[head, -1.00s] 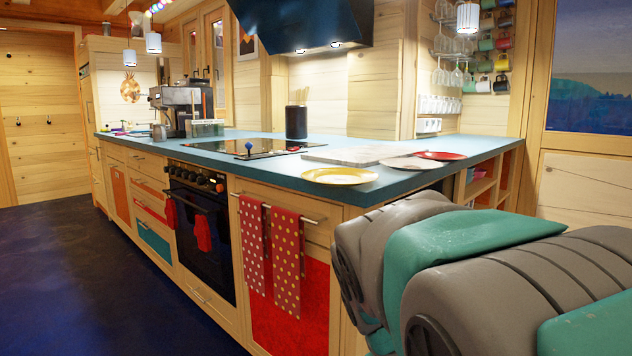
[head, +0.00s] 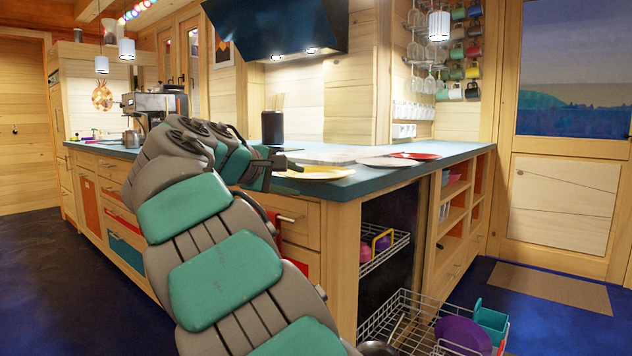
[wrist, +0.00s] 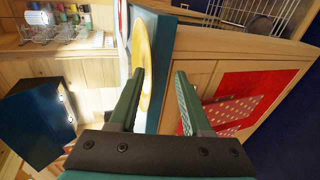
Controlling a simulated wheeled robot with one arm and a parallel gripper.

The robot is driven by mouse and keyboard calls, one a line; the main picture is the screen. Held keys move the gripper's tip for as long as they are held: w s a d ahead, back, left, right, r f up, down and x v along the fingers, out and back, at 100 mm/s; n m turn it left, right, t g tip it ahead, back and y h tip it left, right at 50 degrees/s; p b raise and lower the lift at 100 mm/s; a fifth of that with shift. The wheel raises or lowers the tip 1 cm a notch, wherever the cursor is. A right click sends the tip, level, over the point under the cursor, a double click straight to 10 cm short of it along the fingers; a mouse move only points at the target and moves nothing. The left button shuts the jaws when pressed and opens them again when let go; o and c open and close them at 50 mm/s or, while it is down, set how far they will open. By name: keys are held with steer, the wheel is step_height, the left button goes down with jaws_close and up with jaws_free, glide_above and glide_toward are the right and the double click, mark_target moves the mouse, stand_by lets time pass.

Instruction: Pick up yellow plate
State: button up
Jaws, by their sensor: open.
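The yellow plate (head: 320,173) lies flat on the blue-green counter (head: 362,180) near its front corner. In the wrist view the yellow plate (wrist: 144,55) appears edge-on beyond the fingers, partly behind the left finger. My gripper (head: 284,163) is at the plate's left side in the head view, about level with the counter top. In the wrist view my gripper (wrist: 160,78) is open, with nothing between its fingers. The counter's edge shows beyond the gap. I cannot tell whether a finger touches the plate.
A whitish plate (head: 388,162) and a red plate (head: 415,156) lie farther right on the counter, with a pale board (head: 330,154) behind. Below, an open wire dishwasher rack (head: 415,322) juts out over the floor, holding a purple item (head: 462,335).

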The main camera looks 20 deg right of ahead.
mark_target(297, 177)
steer(key=shift+t, duration=0.5)
steer(key=w+d, duration=0.1)
steer(key=w, duration=0.1)
steer(key=w+d, duration=0.1)
steer(key=w, duration=0.1)
steer(key=w+d+f+b, duration=0.1)
steer(key=w, duration=0.1)
steer(key=shift+w+f, duration=0.1)
steer(key=shift+w, duration=0.05)
jaws_close()
stand_by(1.2)
